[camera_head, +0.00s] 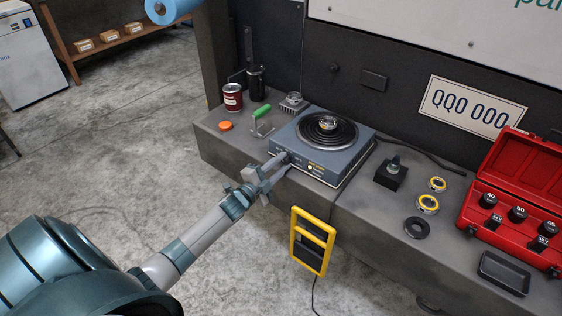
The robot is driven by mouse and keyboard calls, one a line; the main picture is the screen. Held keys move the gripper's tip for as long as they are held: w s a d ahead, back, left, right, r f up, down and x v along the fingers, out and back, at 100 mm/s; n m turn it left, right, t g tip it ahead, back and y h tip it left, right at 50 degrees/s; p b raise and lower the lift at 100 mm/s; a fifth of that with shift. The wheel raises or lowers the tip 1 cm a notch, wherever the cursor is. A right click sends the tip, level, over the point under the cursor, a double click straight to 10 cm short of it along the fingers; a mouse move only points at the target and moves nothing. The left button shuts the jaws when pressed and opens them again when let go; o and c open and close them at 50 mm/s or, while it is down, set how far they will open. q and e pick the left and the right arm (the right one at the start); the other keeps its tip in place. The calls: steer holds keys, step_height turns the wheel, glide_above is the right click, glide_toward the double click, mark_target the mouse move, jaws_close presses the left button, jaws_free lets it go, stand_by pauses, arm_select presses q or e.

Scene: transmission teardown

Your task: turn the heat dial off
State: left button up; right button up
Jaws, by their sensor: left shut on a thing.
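The blue-grey hot plate (345,163) sits on the grey workbench, with a black coil burner on top and a small metal part (328,122) on the coil. Its front panel faces me. The heat dial (286,155) is at the left of that panel, mostly hidden by my fingers. My left gripper (282,161) reaches in from the lower left and is shut on the dial. The dial's setting is too small to read. A small pale yellow spot (310,168) shows on the panel right of the dial. My right gripper is not in view.
A green-handled tool (262,113), an orange cap (225,126) and a red can (232,97) stand left of the hot plate. A yellow-framed device (312,240) hangs at the bench front. A black block, bearings and a red socket case (480,205) lie to the right.

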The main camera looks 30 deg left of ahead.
arm_select(q)
steer(key=shift+n, duration=0.6)
steer(key=n+p, duration=0.1)
steer(key=n, duration=0.1)
steer(key=shift+n, duration=0.3)
steer(key=n+p, duration=0.1)
steer(key=n, duration=0.2)
steer(key=shift+n, duration=0.3)
steer(key=n, duration=0.2)
steer(key=shift+n+p, duration=0.3)
steer(key=shift+n, duration=0.1)
steer(key=n, duration=0.3)
steer(key=shift+f, duration=0.1)
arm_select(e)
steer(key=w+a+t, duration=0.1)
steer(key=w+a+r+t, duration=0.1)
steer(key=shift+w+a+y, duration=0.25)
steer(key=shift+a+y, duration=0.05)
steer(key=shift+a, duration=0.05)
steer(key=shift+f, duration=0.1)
